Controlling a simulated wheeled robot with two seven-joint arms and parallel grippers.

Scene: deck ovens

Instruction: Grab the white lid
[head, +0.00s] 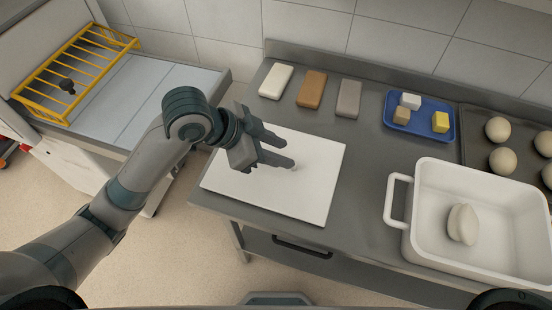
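The white lid (311,198) is a flat white rectangle lying on the steel counter, left of the white container. A small pale bump, perhaps its knob, shows just beyond my fingertips. My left gripper (290,154) is over the upper middle of the lid, with its two fingers pointing right. The fingers are apart, with a gap between them, and nothing shows held there. I cannot tell whether a fingertip touches the lid. My gripper hides part of the lid's upper left. My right gripper is not in view.
The white container (398,200) with a dough piece (462,225) stands on the counter's right. Behind are white (276,80), brown (311,89) and grey (348,98) blocks, a blue tray (421,135) with small cubes, and a dark dough tray (473,146). A yellow rack (76,73) is left.

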